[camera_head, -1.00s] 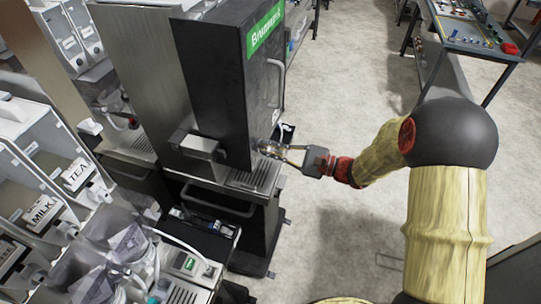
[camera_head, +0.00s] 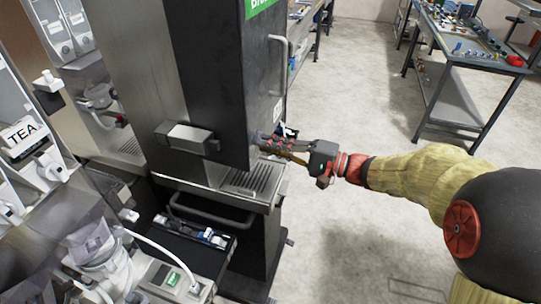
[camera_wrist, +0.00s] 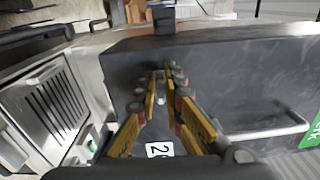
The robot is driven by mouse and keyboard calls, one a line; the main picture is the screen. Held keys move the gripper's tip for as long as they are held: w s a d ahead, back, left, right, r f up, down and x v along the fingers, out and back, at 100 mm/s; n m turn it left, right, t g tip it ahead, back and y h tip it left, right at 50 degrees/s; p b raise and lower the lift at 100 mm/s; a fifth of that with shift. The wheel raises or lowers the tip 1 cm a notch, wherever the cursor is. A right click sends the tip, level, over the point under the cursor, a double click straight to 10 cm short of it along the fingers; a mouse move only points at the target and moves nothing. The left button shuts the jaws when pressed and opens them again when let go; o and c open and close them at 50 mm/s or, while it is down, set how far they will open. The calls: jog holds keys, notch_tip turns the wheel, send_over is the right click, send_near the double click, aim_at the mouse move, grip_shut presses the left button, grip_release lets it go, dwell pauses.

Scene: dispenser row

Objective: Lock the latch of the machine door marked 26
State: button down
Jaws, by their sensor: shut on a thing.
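The machine door (camera_head: 215,75) is a tall dark panel with a bar handle (camera_head: 283,68); it also shows in the wrist view (camera_wrist: 235,75). A white label (camera_wrist: 159,149) on it shows a "2"; the rest of its marking is hidden by my gripper. My gripper (camera_head: 266,143) is at the lower right edge of the door. In the wrist view its yellow fingers (camera_wrist: 161,80) close on a small grey latch (camera_wrist: 161,98) on the door face. The latch is mostly hidden between the fingers, so its exact turn cannot be told.
A drip tray (camera_head: 250,182) juts out below the door, with an open drawer (camera_head: 195,235) under it. A grey block (camera_head: 187,138) sticks out left of the door. Dispensers stand at the left, one labelled TEA (camera_head: 22,133).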

jog(key=shift+f+n+b, duration=0.15)
jog(key=shift+n+b, duration=0.35)
jog(key=shift+b, duration=0.15)
jog(key=c, duration=1.9)
grip_release()
jog(key=shift+d, duration=0.1)
jog(key=v, duration=1.2)
